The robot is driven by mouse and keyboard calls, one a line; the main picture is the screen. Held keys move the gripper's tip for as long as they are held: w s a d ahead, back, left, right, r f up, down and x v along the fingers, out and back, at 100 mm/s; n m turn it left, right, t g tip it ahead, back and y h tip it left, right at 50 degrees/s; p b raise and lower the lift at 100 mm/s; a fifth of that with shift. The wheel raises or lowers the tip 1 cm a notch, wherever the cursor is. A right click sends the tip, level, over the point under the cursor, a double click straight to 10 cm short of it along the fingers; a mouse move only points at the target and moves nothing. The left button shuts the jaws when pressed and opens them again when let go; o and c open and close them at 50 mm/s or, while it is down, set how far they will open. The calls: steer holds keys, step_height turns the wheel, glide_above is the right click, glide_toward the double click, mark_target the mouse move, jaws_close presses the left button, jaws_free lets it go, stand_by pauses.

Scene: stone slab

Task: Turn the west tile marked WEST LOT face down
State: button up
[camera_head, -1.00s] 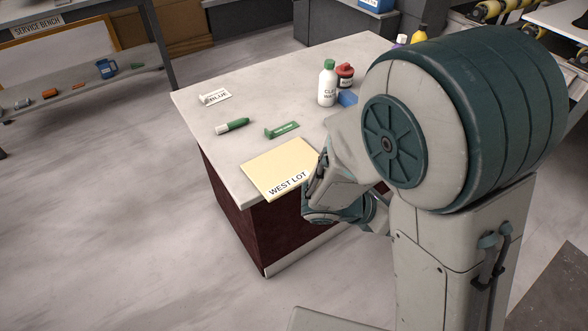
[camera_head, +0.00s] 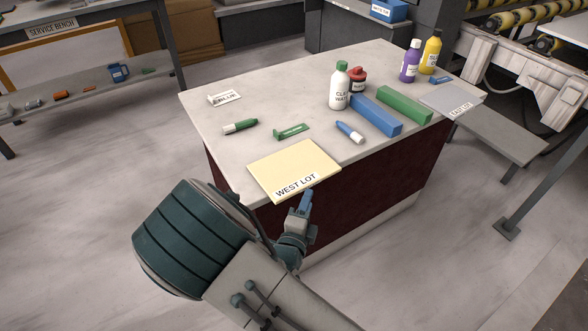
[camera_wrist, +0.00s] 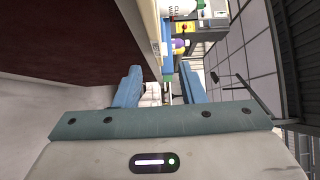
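The pale yellow WEST LOT tile (camera_head: 290,166) lies flat with its lettering up, at the near left corner of the slab, its near edge along the slab's front edge. My gripper (camera_head: 306,200) is just in front of the tile's near edge, close to the lettering. In the wrist view my gripper (camera_wrist: 162,86) has its two blue fingers apart, with nothing visibly clamped between them. A pale edge (camera_wrist: 148,25) runs toward the gap between the fingers. I cannot tell whether a finger touches the tile.
Behind the tile lie a green-capped marker (camera_head: 240,127), a green labelled piece (camera_head: 292,132) and a blue marker (camera_head: 350,132). Blue (camera_head: 376,113) and green (camera_head: 405,104) bars, several bottles and a grey EAST LOT tile (camera_head: 440,101) occupy the right. Slab space left of the tile is bare.

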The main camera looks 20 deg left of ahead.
mark_target(316, 183)
steer(key=w, duration=0.4)
steer(key=w+b, duration=0.1)
steer(key=w, duration=0.3)
steer(key=shift+w+d+f, duration=0.15)
steer(key=shift+w+f, duration=0.05)
steer(key=shift+w, duration=0.2)
jaws_close()
